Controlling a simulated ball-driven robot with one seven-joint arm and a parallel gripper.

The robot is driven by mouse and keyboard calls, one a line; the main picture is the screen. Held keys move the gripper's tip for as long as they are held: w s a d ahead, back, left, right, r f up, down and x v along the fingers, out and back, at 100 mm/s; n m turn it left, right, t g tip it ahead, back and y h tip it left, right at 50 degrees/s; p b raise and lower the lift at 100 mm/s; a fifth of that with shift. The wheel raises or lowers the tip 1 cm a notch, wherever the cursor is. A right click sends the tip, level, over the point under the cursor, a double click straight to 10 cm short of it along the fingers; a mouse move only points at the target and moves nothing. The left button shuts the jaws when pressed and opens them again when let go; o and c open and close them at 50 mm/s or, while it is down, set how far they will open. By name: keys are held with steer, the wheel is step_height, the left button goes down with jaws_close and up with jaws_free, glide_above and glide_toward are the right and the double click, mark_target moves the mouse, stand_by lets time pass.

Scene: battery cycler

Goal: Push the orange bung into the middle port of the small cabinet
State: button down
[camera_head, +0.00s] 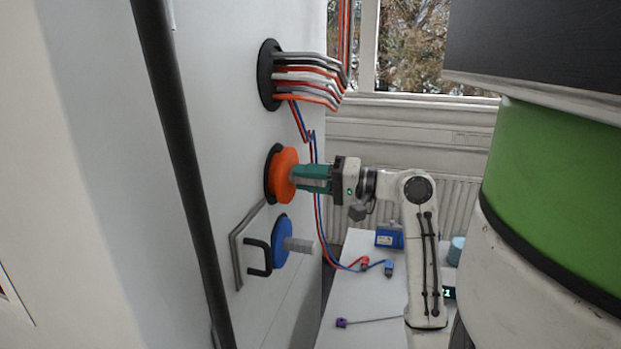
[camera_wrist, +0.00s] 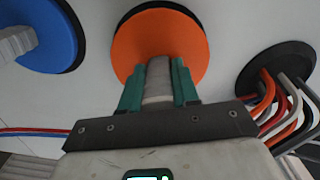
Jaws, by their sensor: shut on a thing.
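The orange bung (camera_head: 284,176) is a round disc with a grey stem. It sits at the middle port (camera_head: 268,174), whose black ring shows behind it on the pale cabinet wall (camera_head: 232,130). In the wrist view the orange bung (camera_wrist: 185,45) covers most of the port, with a black rim (camera_wrist: 150,7) showing along its top. I cannot tell how deep it is seated. My gripper (camera_head: 300,176) has green fingers shut on the grey stem; the wrist view also shows the gripper (camera_wrist: 158,82) around the stem. The port opening is hidden.
A black port with several cables (camera_head: 268,76) is above. A blue bung (camera_head: 281,243) and a black handle (camera_head: 258,256) are below. Red and blue leads (camera_head: 317,200) hang close by the gripper. A white table (camera_head: 365,300) holds a blue box (camera_head: 389,237) and small items.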

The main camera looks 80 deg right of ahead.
steer(key=shift+w+d, duration=0.1)
steer(key=shift+w, duration=0.85)
stand_by(0.6)
steer(key=c, duration=0.8)
jaws_free()
steer(key=shift+o, duration=0.5)
steer(key=o, duration=0.7)
steer(key=s+a, duration=0.1)
steer(key=s, duration=1)
steer(key=shift+p, duration=0.45)
steer(key=shift+a, duration=0.1)
stand_by(0.3)
